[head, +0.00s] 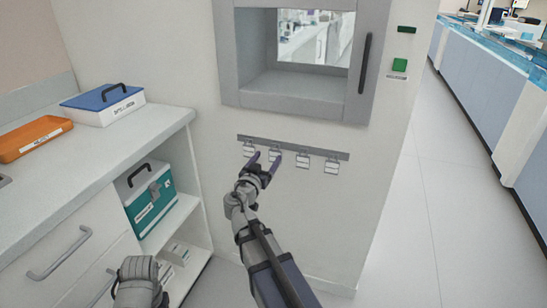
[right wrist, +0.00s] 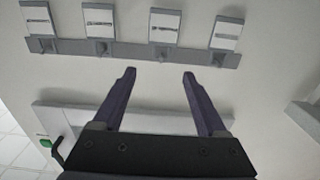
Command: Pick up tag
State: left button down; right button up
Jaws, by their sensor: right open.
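Several small white tags with grey tops hang in a row from a grey hook rail (head: 318,154) on the wall. The second tag from the left (head: 275,158) is partly behind my right gripper (head: 266,160). In the right wrist view the scene is upside down, and the rail (right wrist: 130,50) and tags show along the top. There my right gripper (right wrist: 159,74) is open and empty, its two dark fingers pointing at the rail. The gap between them lines up roughly with one tag (right wrist: 164,27), and the fingertips look apart from it. No left gripper fingers show.
A grey-framed pass-through window (head: 300,95) with a dark handle (head: 365,64) is above the rail. A counter (head: 90,165) at left holds a blue-lidded box (head: 103,104) and an orange tray (head: 35,137). A teal box (head: 147,195) sits on the shelf below. Open floor lies at right.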

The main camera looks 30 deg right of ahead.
aim_at(275, 153)
jog(key=shift+f+x, duration=0.2)
jog(key=shift+x, duration=3.3)
jog(key=shift+a, duration=0.1)
grip_shut()
